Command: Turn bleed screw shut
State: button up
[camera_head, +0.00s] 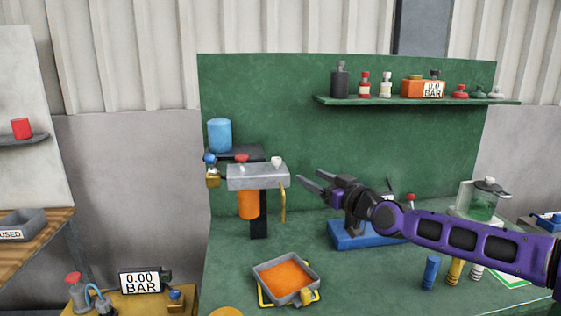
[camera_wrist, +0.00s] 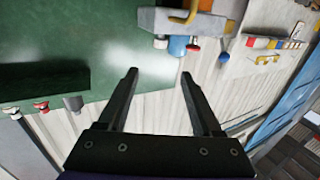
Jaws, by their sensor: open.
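A grey filter block (camera_head: 257,178) is mounted at the left of the green bench, with an orange bowl (camera_head: 248,205) under it and a yellow lever (camera_head: 283,203) at its right end. A red knob (camera_head: 241,158) and a small white cap (camera_head: 277,161) are on its top; I cannot tell which is the bleed screw. My gripper (camera_head: 307,177) is open and empty, right of the block and apart from it. In the wrist view, the open fingers (camera_wrist: 159,73) have nothing between them, and the grey block (camera_wrist: 172,20) shows beyond them at the top.
A tray of orange fluid (camera_head: 286,277) stands on the bench below the block. A blue canister (camera_head: 219,135) is behind it. A blue-based stand (camera_head: 355,236) is below my arm. A green shelf (camera_head: 410,101) with bottles and a gauge is above. Open bench lies between tray and stand.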

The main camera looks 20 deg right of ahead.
aim_at(279, 160)
jog(key=w, duration=0.5)
jog(key=w+a, duration=0.1)
jog(key=w, duration=0.4)
jog(key=w+a, duration=0.1)
jog(key=w, duration=0.4)
jog(key=shift+w+a, duration=0.1)
jog(key=shift+a, duration=0.15)
grip_shut()
